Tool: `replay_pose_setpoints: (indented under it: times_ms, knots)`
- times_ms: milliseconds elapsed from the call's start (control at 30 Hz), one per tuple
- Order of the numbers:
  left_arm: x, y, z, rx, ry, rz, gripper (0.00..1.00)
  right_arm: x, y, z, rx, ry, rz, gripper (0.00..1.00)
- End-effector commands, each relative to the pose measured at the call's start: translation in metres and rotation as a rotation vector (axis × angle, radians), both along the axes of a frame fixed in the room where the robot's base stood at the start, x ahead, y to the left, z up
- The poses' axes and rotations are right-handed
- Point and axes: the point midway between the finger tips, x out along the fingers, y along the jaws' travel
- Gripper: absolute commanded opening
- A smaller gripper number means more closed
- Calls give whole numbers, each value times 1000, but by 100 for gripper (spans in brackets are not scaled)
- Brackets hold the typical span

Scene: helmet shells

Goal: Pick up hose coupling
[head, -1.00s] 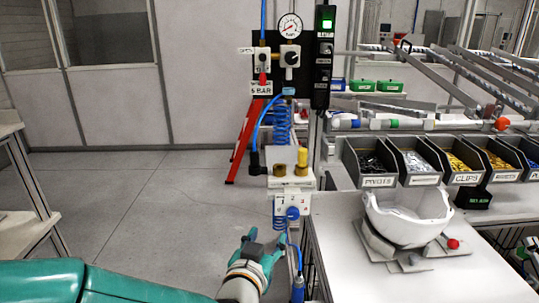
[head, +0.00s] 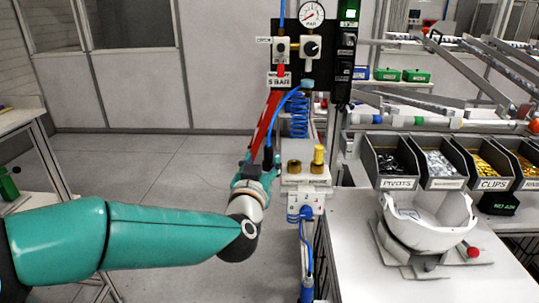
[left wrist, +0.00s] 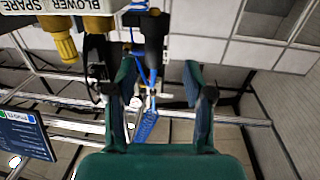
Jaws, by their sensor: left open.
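The hose coupling (head: 268,157) is a dark fitting on the end of a blue hose, beside the valve block on the post. My left gripper (head: 257,170) is at the coupling, its teal fingers partly overlapping the lower end of it. In the left wrist view my left gripper (left wrist: 159,78) is open, with a clear gap between the fingers. The black coupling (left wrist: 150,32) shows beyond the fingertips, at the upper side of that gap, with the blue hose running from it. I cannot tell whether any finger touches it. My right gripper does not show.
The valve block (head: 305,180) with yellow fittings stands right of the coupling. A white helmet shell (head: 428,218) sits on a fixture on the table (head: 370,270). Floor to the left is open.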

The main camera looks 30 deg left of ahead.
Motion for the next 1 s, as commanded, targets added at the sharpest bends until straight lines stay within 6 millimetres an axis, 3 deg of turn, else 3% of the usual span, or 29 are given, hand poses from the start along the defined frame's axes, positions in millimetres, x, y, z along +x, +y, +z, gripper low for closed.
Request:
replay_pose_setpoints:
  times_ms: [167,500,767,833,1000]
  knots:
    - [10,3,1,1,2,0,52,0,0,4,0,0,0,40]
    - [51,15,1,1,0,0,52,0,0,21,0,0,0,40]
    - [55,16,0,1,0,-2,52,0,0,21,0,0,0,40]
    - [54,16,0,1,0,-2,46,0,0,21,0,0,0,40]
    - [54,16,0,1,0,-2,17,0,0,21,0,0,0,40]
